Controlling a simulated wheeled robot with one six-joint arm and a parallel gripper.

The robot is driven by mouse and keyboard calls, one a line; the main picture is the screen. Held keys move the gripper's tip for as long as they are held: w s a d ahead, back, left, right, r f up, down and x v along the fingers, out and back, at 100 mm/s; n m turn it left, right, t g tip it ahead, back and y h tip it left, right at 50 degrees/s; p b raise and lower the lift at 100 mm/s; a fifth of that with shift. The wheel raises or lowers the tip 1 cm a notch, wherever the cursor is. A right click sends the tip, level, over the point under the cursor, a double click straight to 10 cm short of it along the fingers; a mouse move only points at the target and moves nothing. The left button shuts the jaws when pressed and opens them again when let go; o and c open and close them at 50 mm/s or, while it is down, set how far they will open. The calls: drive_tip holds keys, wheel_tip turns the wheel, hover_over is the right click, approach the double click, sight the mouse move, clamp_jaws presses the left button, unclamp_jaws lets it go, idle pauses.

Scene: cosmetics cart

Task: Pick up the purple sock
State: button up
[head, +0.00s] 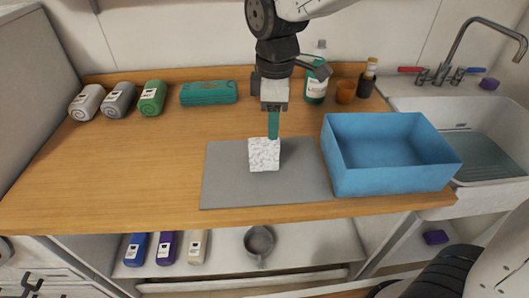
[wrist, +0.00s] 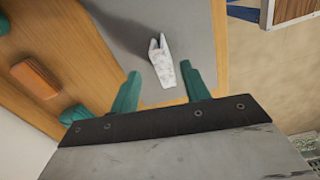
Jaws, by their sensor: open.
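I cannot make out a clear sock shape. Three purple things show in the head view: a labelled purple item (head: 167,247) between a blue and a beige one on the lower shelf, a small purple piece (head: 489,84) on the sink's back right, and a dark purple piece (head: 435,237) low at the right. All are well away from my gripper (head: 273,124), which is open above the grey mat, at a white speckled piece (head: 264,156). In the wrist view the open teal fingers (wrist: 161,88) point toward that white piece (wrist: 162,62); I cannot tell whether they touch it.
The grey mat (head: 225,185) lies on the wooden counter (head: 110,180). A blue open bin (head: 395,178) stands right of the mat, beside the sink (head: 485,140). A grey pan (head: 259,241) sits on the shelf.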

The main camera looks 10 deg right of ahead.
sight(264, 140)
drive_tip(key=shift+w+a+f+n, duration=0.25)
drive_tip(key=shift+a+f+n, duration=0.1)
drive_tip(key=shift+a+f, duration=0.3)
drive_tip(key=shift+w+a+f+n, duration=0.2)
drive_tip(key=shift+a+f+n, duration=0.15)
drive_tip(key=shift+a+f, duration=0.25)
drive_tip(key=f, duration=0.6)
drive_tip(key=shift+s+d+f, duration=0.25)
drive_tip(key=shift+s+f, duration=0.1)
clamp_jaws()
